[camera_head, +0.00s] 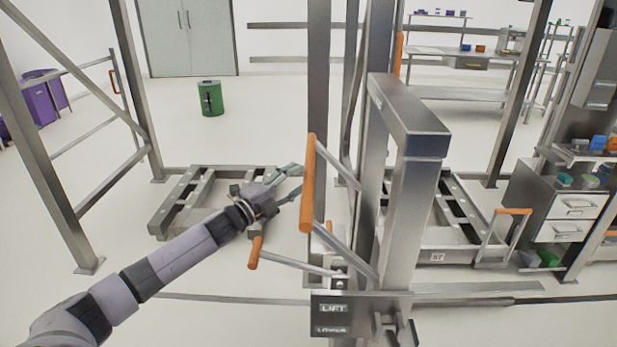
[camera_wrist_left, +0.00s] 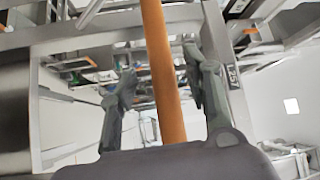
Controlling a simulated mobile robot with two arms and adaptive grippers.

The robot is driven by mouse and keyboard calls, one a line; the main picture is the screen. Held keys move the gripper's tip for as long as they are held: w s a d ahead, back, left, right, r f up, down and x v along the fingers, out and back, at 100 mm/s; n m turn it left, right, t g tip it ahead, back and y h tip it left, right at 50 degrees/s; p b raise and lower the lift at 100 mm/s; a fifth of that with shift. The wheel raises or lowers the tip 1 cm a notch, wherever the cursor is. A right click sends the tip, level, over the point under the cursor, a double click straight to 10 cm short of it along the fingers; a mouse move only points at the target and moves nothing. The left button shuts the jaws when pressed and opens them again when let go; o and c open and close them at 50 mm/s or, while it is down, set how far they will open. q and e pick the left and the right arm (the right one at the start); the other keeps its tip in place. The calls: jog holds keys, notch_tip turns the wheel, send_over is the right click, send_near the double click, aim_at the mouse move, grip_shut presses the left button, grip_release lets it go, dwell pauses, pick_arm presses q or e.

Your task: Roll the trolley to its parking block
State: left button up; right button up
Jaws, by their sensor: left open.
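My left gripper (camera_head: 292,182) is open beside an upright orange handle (camera_head: 308,183) on the lift post. In the left wrist view the orange bar (camera_wrist_left: 162,70) runs between the two spread fingers, and I see no finger closed on it. A low grey metal frame (camera_head: 172,212) lies on the floor behind my left arm. Another low grey frame (camera_head: 437,257) with an orange-topped handle (camera_head: 513,211) stands right of the post, partly hidden by it. I cannot tell for certain which one is the trolley. I cannot make out a parking block. My right gripper is out of view.
The grey post (camera_head: 412,125) blocks the middle. A second orange-tipped lever (camera_head: 256,252) sticks out low, above a LIFT sign (camera_head: 335,308). A green bin (camera_head: 210,98) stands at the back. A drawer cabinet (camera_head: 572,207) stands at the right.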

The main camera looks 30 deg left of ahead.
aim_at(309, 173)
pick_arm(q)
jog(key=shift+x, duration=2.55)
jog(key=shift+c, duration=0.3)
grip_shut()
jog(key=shift+f, duration=0.1)
